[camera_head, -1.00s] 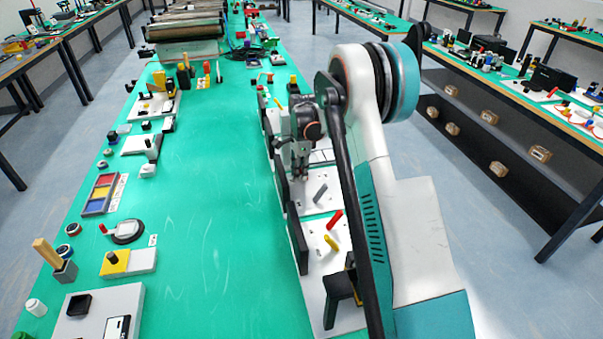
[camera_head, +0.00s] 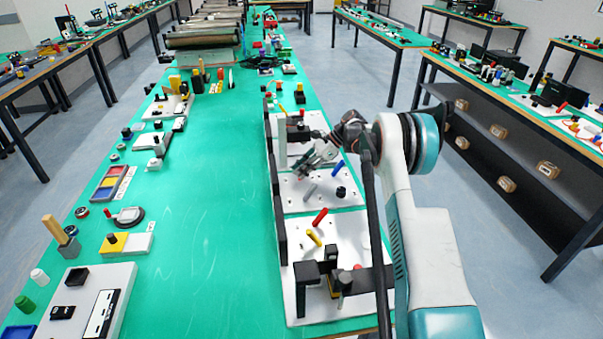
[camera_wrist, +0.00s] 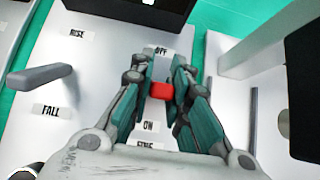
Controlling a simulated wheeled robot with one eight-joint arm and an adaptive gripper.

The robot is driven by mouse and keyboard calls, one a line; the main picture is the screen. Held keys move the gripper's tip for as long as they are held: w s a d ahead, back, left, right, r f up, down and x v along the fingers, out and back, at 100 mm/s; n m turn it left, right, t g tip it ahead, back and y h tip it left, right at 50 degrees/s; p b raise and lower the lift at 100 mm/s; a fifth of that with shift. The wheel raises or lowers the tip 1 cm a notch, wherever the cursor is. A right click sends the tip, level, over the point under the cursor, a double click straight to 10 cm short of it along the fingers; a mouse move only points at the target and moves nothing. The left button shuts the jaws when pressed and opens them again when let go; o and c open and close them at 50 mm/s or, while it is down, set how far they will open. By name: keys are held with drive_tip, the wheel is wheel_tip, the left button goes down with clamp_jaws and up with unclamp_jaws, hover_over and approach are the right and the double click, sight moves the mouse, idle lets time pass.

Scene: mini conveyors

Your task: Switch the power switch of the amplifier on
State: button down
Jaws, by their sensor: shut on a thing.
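In the wrist view, a small red switch knob (camera_wrist: 161,91) stands between the teal fingers of my gripper (camera_wrist: 164,66), which are shut on it. The knob is on a pale panel (camera_wrist: 90,75) with an OFF label (camera_wrist: 160,50) near the fingertips and an ON label (camera_wrist: 150,126) nearer the wrist. The knob lies between the two labels. The fingers hide part of the switch's base. In the head view, my gripper (camera_head: 303,164) reaches leftward and down over the right-hand row of panels; the red knob cannot be made out there.
In the wrist view, a grey lever (camera_wrist: 45,77) stands left, between RISE and FALL labels. A pale upright part (camera_wrist: 268,40) and a dark block (camera_wrist: 303,90) are at the right. In the head view, a white board with red and yellow pegs (camera_head: 345,235) lies nearer; the green middle is clear.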

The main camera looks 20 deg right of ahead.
drive_tip(key=shift+d+f+y, duration=0.1)
drive_tip(key=shift+d+y, duration=0.15)
drive_tip(key=shift+y, duration=0.35)
drive_tip(key=c, duration=1.5)
unclamp_jaws()
drive_tip(key=v, duration=1.2)
drive_tip(key=shift+s+d+f, duration=0.1)
drive_tip(key=shift+s, duration=0.05)
